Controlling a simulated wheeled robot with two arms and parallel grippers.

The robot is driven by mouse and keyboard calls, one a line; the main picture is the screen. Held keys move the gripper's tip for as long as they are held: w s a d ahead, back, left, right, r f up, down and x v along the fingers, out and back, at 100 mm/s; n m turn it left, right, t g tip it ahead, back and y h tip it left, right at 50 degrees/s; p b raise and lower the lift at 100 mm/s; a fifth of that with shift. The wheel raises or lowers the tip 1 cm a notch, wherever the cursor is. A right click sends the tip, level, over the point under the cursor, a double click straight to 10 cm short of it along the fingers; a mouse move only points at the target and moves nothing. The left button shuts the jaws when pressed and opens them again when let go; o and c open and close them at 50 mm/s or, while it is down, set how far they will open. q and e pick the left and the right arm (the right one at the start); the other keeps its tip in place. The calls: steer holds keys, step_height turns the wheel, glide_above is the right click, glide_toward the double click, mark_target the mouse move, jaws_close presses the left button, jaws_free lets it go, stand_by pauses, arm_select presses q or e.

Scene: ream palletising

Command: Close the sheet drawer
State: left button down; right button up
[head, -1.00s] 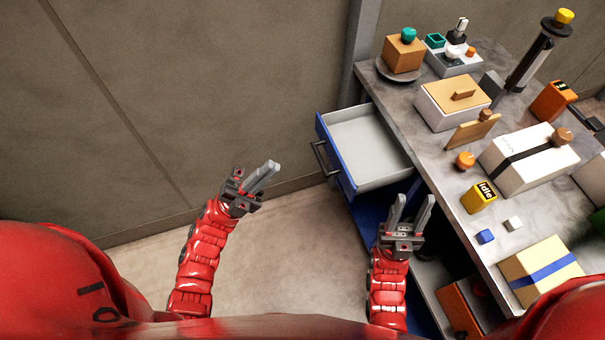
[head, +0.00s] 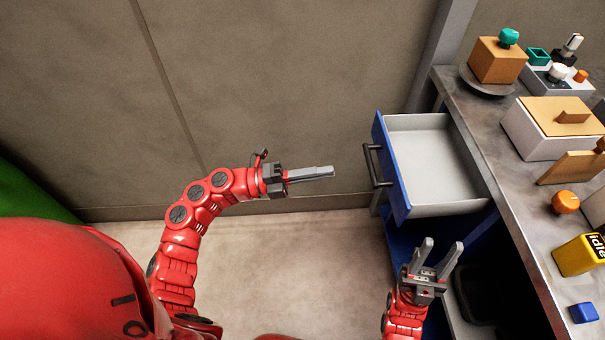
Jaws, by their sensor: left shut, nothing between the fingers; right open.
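The sheet drawer (head: 432,150) stands pulled out from the left side of the grey workbench. It has a pale, empty inside and a blue front (head: 391,166). A dark bar handle (head: 372,166) sticks out from that front. My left gripper (head: 331,172) is shut and empty, to the left of the handle and pointing at it, with a gap between them in the picture. My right gripper (head: 438,257) is open and empty, below the drawer in the picture, with its fingers pointing up.
The workbench top (head: 480,125) carries an orange box with a teal knob (head: 497,60), a white box with a wooden lid (head: 550,128), an orange ball (head: 565,202) and a yellow "idle" block (head: 580,254). A wall stands behind. The floor (head: 300,250) left of the bench is clear.

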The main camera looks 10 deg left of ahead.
mark_target(426, 169)
arm_select(q)
steer(key=x, duration=0.7)
steer(key=f+x, duration=0.1)
steer(key=x, duration=0.4)
steer(key=b+x, duration=0.1)
steer(key=x, duration=0.4)
steer(key=f+x, duration=0.1)
steer(key=x, duration=0.5)
steer(key=shift+w+d+f+b, duration=0.25)
steer(key=shift+w+f+b, duration=0.05)
steer(key=shift+f, duration=0.05)
steer(key=shift+w+d, duration=0.1)
steer(key=shift+d, duration=0.2)
steer(key=shift+r, duration=0.15)
